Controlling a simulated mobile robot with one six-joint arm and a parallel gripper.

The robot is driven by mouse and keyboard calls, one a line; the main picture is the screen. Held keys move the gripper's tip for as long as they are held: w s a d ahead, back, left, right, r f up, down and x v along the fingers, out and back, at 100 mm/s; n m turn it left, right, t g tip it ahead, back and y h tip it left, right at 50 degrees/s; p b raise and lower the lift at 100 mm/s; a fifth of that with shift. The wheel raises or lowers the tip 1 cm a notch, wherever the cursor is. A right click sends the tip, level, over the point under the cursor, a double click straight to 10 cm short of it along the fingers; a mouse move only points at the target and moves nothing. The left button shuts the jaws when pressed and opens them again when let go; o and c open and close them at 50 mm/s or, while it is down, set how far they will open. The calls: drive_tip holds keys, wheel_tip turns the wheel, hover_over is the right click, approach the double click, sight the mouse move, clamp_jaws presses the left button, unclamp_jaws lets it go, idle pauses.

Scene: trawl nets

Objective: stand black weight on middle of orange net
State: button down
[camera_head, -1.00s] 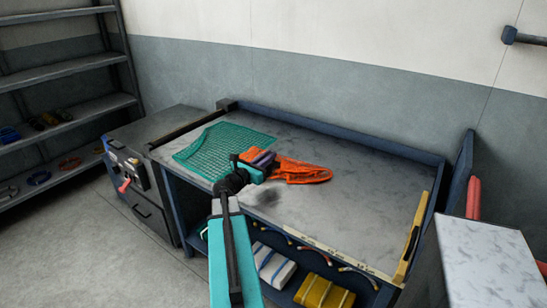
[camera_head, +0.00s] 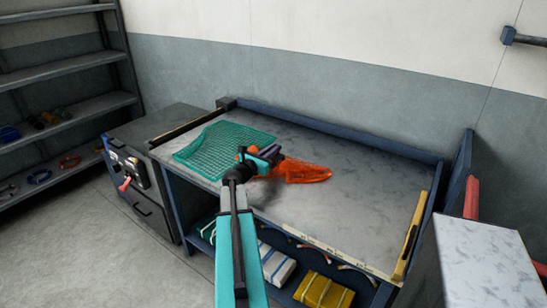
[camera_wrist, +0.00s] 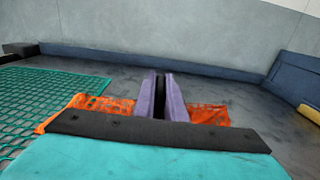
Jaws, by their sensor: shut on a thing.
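The orange net (camera_head: 308,173) lies bunched on the grey worktop, just right of a green net (camera_head: 215,150). In the wrist view the orange net (camera_wrist: 208,114) shows on both sides of my fingers. My gripper (camera_head: 270,154) is over the left part of the orange net. Its two purple fingers (camera_wrist: 160,98) are shut on a narrow dark thing between them, the black weight (camera_wrist: 159,95). Most of the weight is hidden by the fingers, and I cannot tell whether it touches the net.
The worktop (camera_head: 370,190) is clear to the right of the orange net. A yellow level (camera_head: 410,237) stands at its right edge, and a blue raised rim (camera_head: 340,138) runs along the back. A lower shelf holds a yellow bundle (camera_head: 325,290).

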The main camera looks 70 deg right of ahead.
sight(274, 158)
drive_tip(key=shift+r, duration=0.15)
drive_tip(key=shift+d, duration=0.5)
drive_tip(key=shift+f+p, duration=0.55)
drive_tip(key=shift+f, duration=1.25)
drive_tip(key=shift+a+f+b, duration=0.1)
drive_tip(key=shift+f+b, duration=0.5)
drive_tip(key=shift+f, duration=0.05)
drive_tip(key=c, duration=1.8)
unclamp_jaws()
drive_tip(key=shift+r, duration=0.1)
